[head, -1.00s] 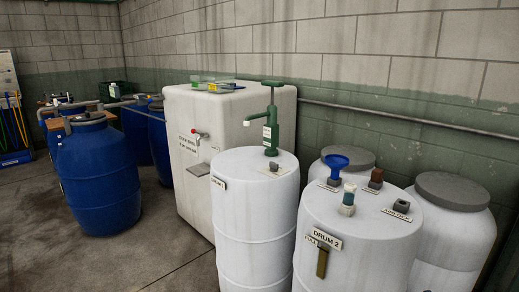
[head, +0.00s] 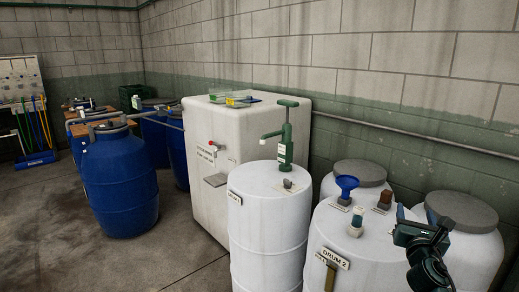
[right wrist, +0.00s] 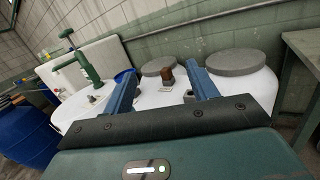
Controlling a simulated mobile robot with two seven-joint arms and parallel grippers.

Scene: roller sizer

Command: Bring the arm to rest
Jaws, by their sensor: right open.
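My right gripper (head: 425,262) shows at the lower right of the head view, in front of the right side of the white drum labelled DRUM 2 (head: 375,262). In the right wrist view its two blue fingers (right wrist: 160,82) stand apart with nothing between them that they touch. Behind the fingers a brown block-like fitting (right wrist: 166,74) shows on a white drum top. My left gripper is in neither view.
Another white drum (head: 268,225) carries a green hand pump (head: 286,135). Grey-lidded white drums (head: 465,212) stand behind, by the wall. A white tank (head: 235,130) and blue drums (head: 120,185) stand left. Floor is clear at lower left.

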